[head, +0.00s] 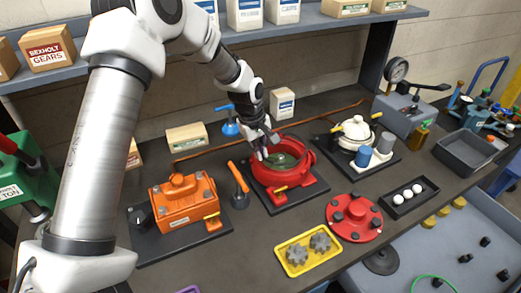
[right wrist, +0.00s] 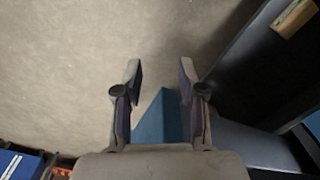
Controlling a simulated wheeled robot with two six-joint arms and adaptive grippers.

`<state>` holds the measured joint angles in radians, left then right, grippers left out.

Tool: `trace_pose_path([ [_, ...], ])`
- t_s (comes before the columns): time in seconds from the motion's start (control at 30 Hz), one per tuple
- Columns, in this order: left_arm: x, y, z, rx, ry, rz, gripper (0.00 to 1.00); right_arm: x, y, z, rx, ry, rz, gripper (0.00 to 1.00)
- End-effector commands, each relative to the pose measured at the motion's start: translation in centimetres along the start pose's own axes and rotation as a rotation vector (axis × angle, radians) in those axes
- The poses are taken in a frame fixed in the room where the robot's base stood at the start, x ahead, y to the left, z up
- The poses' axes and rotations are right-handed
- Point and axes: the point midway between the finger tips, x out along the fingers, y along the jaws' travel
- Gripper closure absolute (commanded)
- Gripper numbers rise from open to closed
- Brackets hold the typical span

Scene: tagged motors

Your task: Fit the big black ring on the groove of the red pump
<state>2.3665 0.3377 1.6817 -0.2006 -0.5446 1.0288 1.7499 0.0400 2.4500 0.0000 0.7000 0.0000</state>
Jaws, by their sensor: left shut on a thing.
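The red pump (head: 296,189) stands open on a dark plate near the middle of the bench, its round rim facing up and its inside dark green. My left gripper (head: 263,153) reaches down to the far left part of the rim. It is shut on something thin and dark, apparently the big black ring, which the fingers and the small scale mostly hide. I cannot tell whether the ring touches the groove. The red round cover (head: 354,218) with dark knobs lies apart, to the front right. My right gripper (right wrist: 160,95) is open and empty, away from the bench.
An orange motor (head: 185,200) and an orange-handled tool (head: 238,180) stand left of the pump. A yellow tray (head: 297,264) with gears is in front. A white-lidded pot (head: 356,130) is at right. A shelf (head: 290,27) with boxes runs behind.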

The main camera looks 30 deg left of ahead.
Motion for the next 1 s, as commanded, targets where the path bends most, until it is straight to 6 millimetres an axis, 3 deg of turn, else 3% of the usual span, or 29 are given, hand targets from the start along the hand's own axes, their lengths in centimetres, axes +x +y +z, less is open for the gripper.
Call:
trace_pose_path([
  [1.0,0.72,-0.18,-0.01,0.0,0.0,0.003,1.0,-0.32,0.0,-0.01,0.0,0.0,0.0,0.6],
])
